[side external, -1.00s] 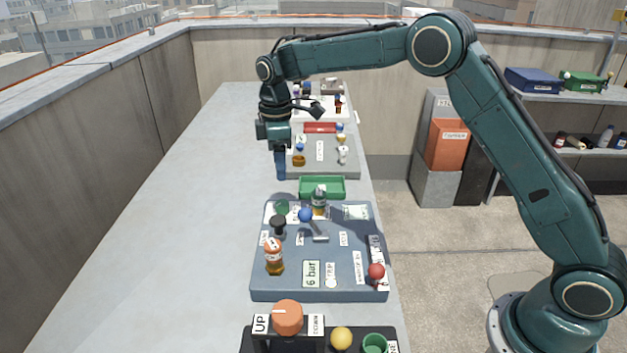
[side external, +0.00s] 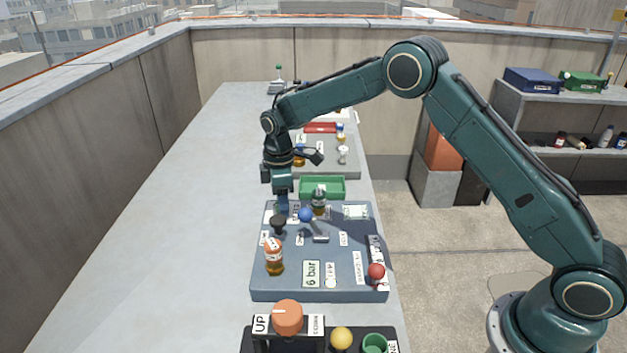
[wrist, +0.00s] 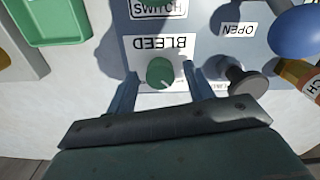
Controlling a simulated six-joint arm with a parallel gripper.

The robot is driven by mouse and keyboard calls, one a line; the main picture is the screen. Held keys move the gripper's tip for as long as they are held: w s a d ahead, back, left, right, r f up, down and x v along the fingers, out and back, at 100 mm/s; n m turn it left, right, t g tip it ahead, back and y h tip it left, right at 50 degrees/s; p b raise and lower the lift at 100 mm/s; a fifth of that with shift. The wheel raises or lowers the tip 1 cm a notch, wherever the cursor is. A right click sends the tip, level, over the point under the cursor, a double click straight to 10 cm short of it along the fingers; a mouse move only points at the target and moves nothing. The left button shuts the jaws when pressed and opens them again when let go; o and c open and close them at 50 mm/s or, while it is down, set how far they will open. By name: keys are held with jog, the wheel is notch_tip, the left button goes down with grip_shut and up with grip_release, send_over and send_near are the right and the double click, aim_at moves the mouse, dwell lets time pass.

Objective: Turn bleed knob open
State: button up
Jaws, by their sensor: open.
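The green bleed knob (wrist: 160,72) shows in the wrist view, on a white plate (wrist: 150,48) marked BLEED, with a light pointer line on its face. My gripper (wrist: 160,78) is open, with one finger on each side of the knob; whether the fingers touch it I cannot tell. In the side external view my gripper (side external: 281,207) is low over the far left corner of the blue-grey panel (side external: 300,285) and hides the knob. An OPEN label (wrist: 238,29) lies beside the plate.
A black knob (wrist: 246,82) and a blue ball knob (wrist: 296,34) stand close by on the panel. An amber bottle-like part (side external: 274,258) stands nearer the camera. A green tray (side external: 322,187) lies beyond the panel. The bench (side external: 170,230) to the left is clear.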

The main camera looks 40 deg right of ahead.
jog(key=c, duration=1)
jog(key=shift+m, duration=0.5)
jog(key=m, duration=0.3)
jog(key=shift+m, duration=0.3)
jog(key=m, duration=0.4)
jog(key=shift+m, duration=0.3)
jog(key=m, duration=0.8)
jog(key=shift+m, duration=0.3)
